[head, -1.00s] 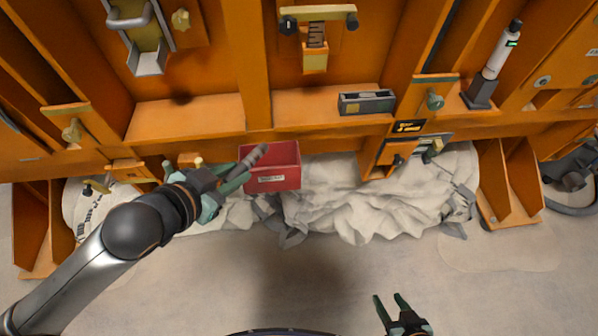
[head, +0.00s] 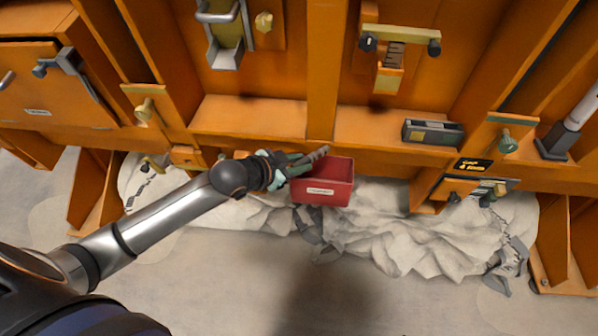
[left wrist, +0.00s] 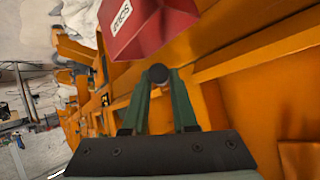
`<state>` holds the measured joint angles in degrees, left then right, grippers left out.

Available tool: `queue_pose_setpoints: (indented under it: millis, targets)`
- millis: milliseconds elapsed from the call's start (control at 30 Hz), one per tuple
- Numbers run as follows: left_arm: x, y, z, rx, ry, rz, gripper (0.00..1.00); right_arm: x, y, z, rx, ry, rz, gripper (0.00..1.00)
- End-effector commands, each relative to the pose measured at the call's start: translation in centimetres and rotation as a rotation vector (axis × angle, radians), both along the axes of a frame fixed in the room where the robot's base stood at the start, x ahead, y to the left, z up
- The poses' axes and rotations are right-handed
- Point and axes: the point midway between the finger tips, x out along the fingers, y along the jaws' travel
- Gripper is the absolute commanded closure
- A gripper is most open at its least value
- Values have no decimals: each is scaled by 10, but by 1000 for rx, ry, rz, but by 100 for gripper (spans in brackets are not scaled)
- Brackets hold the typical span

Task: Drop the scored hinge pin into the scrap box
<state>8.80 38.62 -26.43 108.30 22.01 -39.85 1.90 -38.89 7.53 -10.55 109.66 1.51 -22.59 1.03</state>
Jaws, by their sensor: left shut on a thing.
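The scrap box (head: 322,192) is a red open box with a white label, standing on the pale crumpled sheeting below the orange frame. My left gripper (head: 298,166) is at the box's upper left corner, shut on the grey hinge pin (head: 319,154). The pin slants up to the right and overlaps the box's back rim; its height above the box is unclear. In the left wrist view the left gripper (left wrist: 160,80) shows the pin's dark round end (left wrist: 159,73) between its green fingers, with the red box (left wrist: 150,28) just beyond. My right gripper is out of view.
A dark grey case (head: 433,132) lies on the orange ledge right of the box. A latch with a yellow-green bar (head: 400,36) is above. Orange uprights and ledges stand close behind the box. Grey floor in front is clear.

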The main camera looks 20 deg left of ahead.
Motion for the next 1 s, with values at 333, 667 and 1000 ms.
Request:
queue_pose_setpoints:
  millis: [333, 667, 1000]
  targets:
    - [6, 1, -35, -1, -4, -2, 100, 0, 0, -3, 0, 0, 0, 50]
    - [6, 2, -37, -1, -4, -2, 100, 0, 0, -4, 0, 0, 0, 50]
    - [6, 2, -48, -1, -4, -2, 100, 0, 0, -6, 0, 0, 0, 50]
